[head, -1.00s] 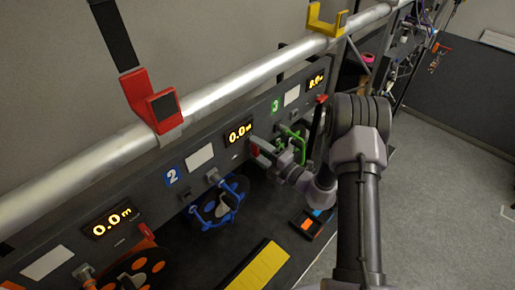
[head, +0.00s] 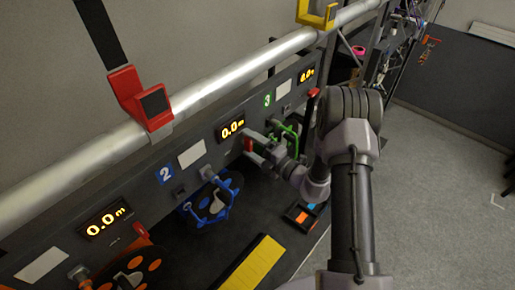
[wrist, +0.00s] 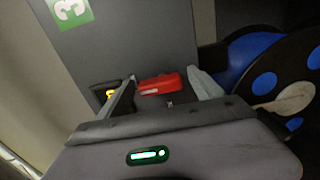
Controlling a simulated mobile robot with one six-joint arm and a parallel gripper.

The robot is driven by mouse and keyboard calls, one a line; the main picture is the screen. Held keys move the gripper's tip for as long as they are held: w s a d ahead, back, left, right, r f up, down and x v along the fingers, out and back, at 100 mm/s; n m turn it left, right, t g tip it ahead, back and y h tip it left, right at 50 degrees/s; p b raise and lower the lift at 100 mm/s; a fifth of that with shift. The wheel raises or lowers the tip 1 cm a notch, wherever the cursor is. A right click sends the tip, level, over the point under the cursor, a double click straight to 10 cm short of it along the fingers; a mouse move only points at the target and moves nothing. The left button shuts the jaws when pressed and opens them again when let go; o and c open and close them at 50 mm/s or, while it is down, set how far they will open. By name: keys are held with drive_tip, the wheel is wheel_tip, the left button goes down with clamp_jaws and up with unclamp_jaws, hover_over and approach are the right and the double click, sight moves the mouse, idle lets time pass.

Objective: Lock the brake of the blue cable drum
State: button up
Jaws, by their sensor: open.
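The blue cable drum (head: 212,203) hangs under the rail panel beside the blue "2" plate (head: 166,173), and its dark disc with blue spots (wrist: 285,80) fills the right of the wrist view. A red brake lever (head: 249,144) stands on the panel below the display right of that plate. My gripper (head: 256,146) is at this lever. In the wrist view the red handle (wrist: 160,84) lies between the open fingers of my gripper (wrist: 166,88); I cannot tell whether either finger touches it. The fingers partly hide the lever's base.
An orange-spotted drum (head: 135,270) is at lower left, and a green-framed drum (head: 290,135) is beyond my gripper. A yellow block (head: 250,262) and a small tray (head: 302,217) lie below. The metal rail (head: 200,92) runs above the panel. Open floor (head: 450,160) is at right.

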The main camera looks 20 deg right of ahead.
drive_tip(key=b+v, duration=0.3)
drive_tip(key=v, duration=1.4)
drive_tip(key=shift+s+d, duration=0.1)
drive_tip(key=shift+s, duration=0.05)
